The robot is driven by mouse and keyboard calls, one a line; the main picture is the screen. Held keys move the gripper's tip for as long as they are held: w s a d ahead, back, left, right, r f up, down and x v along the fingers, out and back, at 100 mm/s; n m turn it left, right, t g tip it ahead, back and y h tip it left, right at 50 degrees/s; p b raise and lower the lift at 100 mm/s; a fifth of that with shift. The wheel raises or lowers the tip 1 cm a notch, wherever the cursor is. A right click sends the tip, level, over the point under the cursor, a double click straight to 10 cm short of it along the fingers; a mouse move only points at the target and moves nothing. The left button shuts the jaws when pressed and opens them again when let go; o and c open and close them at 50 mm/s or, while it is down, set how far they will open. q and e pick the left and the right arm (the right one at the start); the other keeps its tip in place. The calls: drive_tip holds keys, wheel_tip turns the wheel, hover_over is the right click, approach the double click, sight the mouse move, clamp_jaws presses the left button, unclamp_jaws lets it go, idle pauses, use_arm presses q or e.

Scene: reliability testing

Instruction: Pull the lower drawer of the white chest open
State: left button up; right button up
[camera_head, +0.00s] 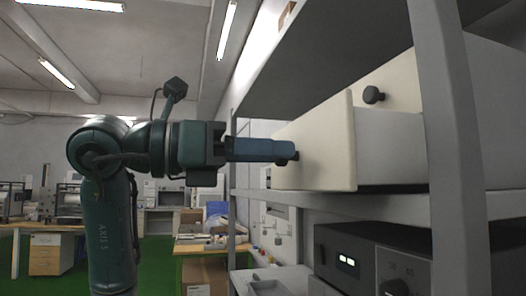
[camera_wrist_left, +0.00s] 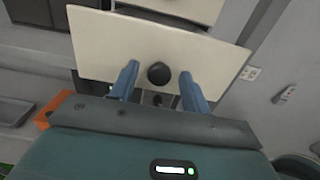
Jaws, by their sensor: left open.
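The white chest (camera_head: 402,82) sits on a grey shelf at the right of the head view. Its lower drawer (camera_head: 335,150) stands out from the chest, with part of its side wall showing. The upper drawer, with a dark knob (camera_head: 373,95), sits further back. My left gripper (camera_head: 294,152) is at the lower drawer's front. Its blue fingers are open, one on each side of the dark round knob (camera_wrist_left: 158,73) in the left wrist view. I cannot tell whether a finger touches the knob. My right gripper is not in view.
A grey rack post (camera_head: 455,150) stands in front of the chest at the right. A dark instrument (camera_head: 385,255) is on the level below the shelf. Another shelf board (camera_head: 340,65) is above the chest. Left of the rack are benches (camera_head: 45,230) and green floor.

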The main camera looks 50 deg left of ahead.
use_arm(q)
drive_tip(key=b+v, duration=0.1)
drive_tip(key=v, duration=1.2)
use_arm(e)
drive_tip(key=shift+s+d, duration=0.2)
use_arm(q)
drive_tip(key=shift+s+a, duration=0.1)
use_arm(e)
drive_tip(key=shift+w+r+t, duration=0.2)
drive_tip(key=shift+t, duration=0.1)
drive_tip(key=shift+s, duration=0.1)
